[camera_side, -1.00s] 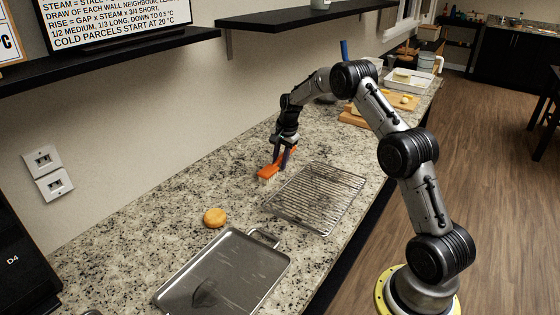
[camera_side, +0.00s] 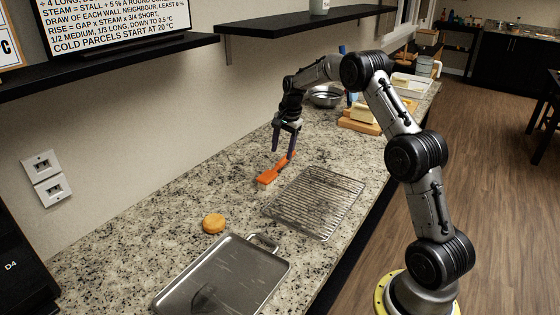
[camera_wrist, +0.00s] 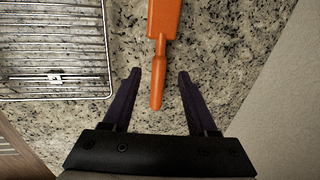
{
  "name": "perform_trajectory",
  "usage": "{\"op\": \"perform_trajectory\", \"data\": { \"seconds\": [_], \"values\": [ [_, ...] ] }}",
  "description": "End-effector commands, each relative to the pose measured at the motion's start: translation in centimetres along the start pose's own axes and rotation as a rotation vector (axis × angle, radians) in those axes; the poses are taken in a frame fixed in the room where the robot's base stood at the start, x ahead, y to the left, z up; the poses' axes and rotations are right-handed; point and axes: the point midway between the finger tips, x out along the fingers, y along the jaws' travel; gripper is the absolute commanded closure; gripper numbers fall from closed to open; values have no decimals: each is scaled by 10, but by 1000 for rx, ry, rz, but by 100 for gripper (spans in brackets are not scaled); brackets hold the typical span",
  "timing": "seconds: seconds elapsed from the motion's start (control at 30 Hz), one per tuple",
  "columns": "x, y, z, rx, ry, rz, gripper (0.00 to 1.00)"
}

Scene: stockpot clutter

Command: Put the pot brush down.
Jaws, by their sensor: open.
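The orange pot brush (camera_side: 269,175) lies on the granite counter (camera_side: 180,212), just left of the wire rack in the side view. In the wrist view the brush (camera_wrist: 161,50) has its handle end pointing between my fingers, touching neither; its head runs out of the top of the picture. My gripper (camera_side: 286,146) is open and empty, raised above the brush's handle. In the wrist view my gripper's (camera_wrist: 157,92) two dark fingers stand well apart on either side of the handle end.
The wire rack (camera_side: 315,200) lies right of the brush. A metal tray (camera_side: 225,277) and a round yellow-orange thing (camera_side: 214,223) are nearer the camera. A metal bowl (camera_side: 326,97) and a wooden board (camera_side: 358,126) stand farther back. The counter left of the brush is clear.

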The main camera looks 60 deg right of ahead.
Motion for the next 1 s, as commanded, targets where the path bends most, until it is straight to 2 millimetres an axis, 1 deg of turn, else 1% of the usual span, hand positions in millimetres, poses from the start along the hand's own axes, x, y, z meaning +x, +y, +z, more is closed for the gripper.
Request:
{"op": "perform_trajectory", "data": {
  "seconds": [0.03, 0.1, 0.2, 0.33, 0.4, 0.47, 0.57, 0.6, 0.67, 0.7, 0.77, 0.8, 0.87, 0.9, 0.97, 1.0],
  "values": [
    [-11, -1, -1, 0, 2, -3, 41],
    [-23, 0, 0, 0, 2, -2, 41],
    [-36, 0, 0, 0, 1, -1, 41],
    [-46, 0, 0, -1, 1, 0, 41],
    [-53, 0, 4, -17, 2, -4, 41],
    [-65, 1, 13, -52, 6, -10, 41],
    [-96, 7, 42, -161, 18, -30, 41],
    [-110, 12, 57, -220, 23, -39, 41],
    [-133, 23, 82, -319, 33, -54, 41],
    [-148, 33, 98, -387, 40, -64, 41],
    [-167, 49, 122, -489, 51, -78, 41],
    [-179, 61, 136, -558, 59, -88, 41],
    [-194, 81, 157, -659, 72, -104, 41],
    [-203, 95, 171, -726, 81, -115, 41],
    [-214, 118, 190, -825, 94, -130, 41],
    [-220, 134, 201, -892, 104, -141, 41]
  ]
}}
